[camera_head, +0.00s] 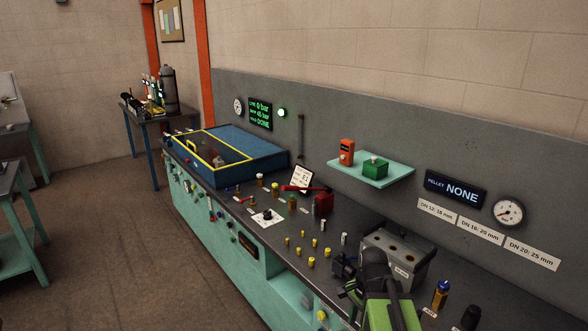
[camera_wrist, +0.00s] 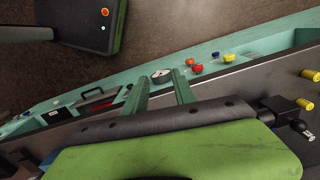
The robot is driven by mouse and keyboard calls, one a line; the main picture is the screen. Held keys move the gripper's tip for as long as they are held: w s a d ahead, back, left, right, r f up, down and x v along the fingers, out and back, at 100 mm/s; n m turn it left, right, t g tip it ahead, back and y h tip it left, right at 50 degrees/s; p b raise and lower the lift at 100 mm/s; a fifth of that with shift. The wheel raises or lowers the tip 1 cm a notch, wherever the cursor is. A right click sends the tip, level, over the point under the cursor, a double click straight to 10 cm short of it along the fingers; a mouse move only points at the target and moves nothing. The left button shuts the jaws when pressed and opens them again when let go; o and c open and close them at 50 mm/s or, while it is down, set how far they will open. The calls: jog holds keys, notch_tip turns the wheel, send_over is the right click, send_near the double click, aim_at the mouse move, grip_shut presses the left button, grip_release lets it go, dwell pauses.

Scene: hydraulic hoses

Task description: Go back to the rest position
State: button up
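My gripper (camera_wrist: 161,78) shows in the wrist view as two teal fingers standing apart, with no object held between them. Behind the gap is a small round pale-faced item (camera_wrist: 160,76) on the bench's teal front; the fingers do not visibly grip it. In the head view my green and black arm is at the bottom right, over the front of the workbench (camera_head: 225,262) and close to a grey block with holes (camera_head: 400,256). The fingertips are hard to make out there.
Several small yellow fittings (camera_head: 312,262) stand on the bench. A blue box with a yellow-framed window (camera_head: 250,146) is at its far end. A teal shelf (camera_head: 385,177) holds orange and green items.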

jog(key=a+n, duration=0.1)
jog(key=n, duration=0.3)
jog(key=s+a+f+n, duration=0.1)
jog(key=a+n, duration=0.1)
jog(key=n, duration=0.2)
jog(key=a+n, duration=0.2)
jog(key=n, duration=0.2)
jog(key=shift+s+f+h+b, duration=0.3)
jog(key=shift+s, duration=0.05)
